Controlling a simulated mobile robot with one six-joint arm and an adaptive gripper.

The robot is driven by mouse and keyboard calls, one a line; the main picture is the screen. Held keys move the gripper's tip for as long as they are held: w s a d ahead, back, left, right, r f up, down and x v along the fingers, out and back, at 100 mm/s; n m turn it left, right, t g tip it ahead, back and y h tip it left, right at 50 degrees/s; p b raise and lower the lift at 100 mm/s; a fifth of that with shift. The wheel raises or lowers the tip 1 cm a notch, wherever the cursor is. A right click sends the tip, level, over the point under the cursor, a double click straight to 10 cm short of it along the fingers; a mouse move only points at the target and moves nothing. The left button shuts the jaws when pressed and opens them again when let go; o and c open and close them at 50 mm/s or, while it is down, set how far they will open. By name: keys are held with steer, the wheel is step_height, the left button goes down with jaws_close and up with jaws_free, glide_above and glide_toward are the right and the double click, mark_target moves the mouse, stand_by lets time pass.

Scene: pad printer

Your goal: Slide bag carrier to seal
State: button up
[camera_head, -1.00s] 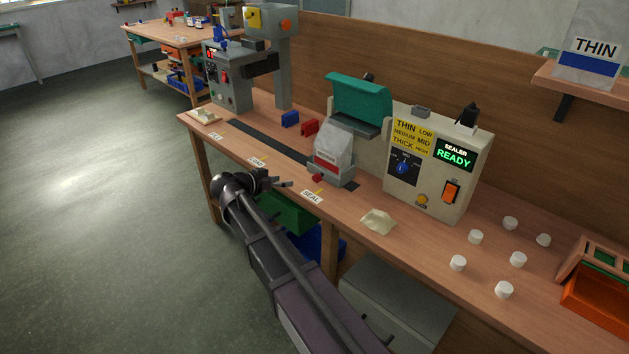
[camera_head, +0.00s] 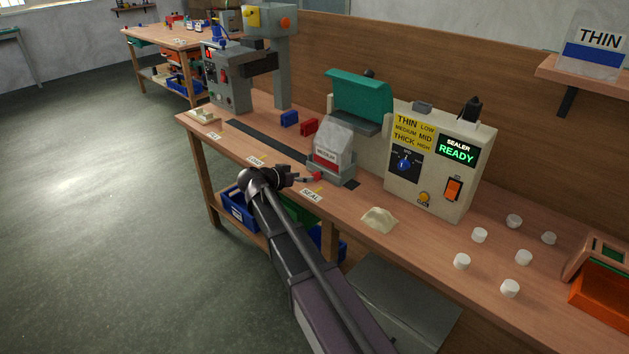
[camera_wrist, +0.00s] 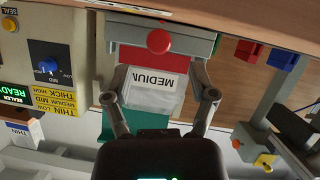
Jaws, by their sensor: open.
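The bag carrier (camera_head: 338,172) is a grey block on the dark rail by the SEAL label. It holds an upright pale bag (camera_head: 334,137) with a MEDIUM label. A red knob (camera_head: 316,177) sticks out of its front and shows in the wrist view (camera_wrist: 159,41). My gripper (camera_head: 306,180) is open at the knob, over the bench's front edge. In the wrist view my gripper (camera_wrist: 160,97) has its fingers wide apart, with the knob and bag showing between them. I cannot tell whether a finger touches the knob. The sealer (camera_head: 433,165) reads READY, its teal cover (camera_head: 359,95) raised.
Red (camera_head: 309,127) and blue (camera_head: 290,118) blocks stand behind the rail (camera_head: 262,138). A pad printer (camera_head: 232,82) stands at its far left end. A cream piece (camera_head: 379,219) and several white caps lie right of the carrier. An orange bin (camera_head: 600,300) is at lower right.

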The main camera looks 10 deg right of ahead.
mark_target(314, 174)
steer(key=shift+b+x, duration=0.75)
steer(key=shift+x, duration=1.9)
jaws_close()
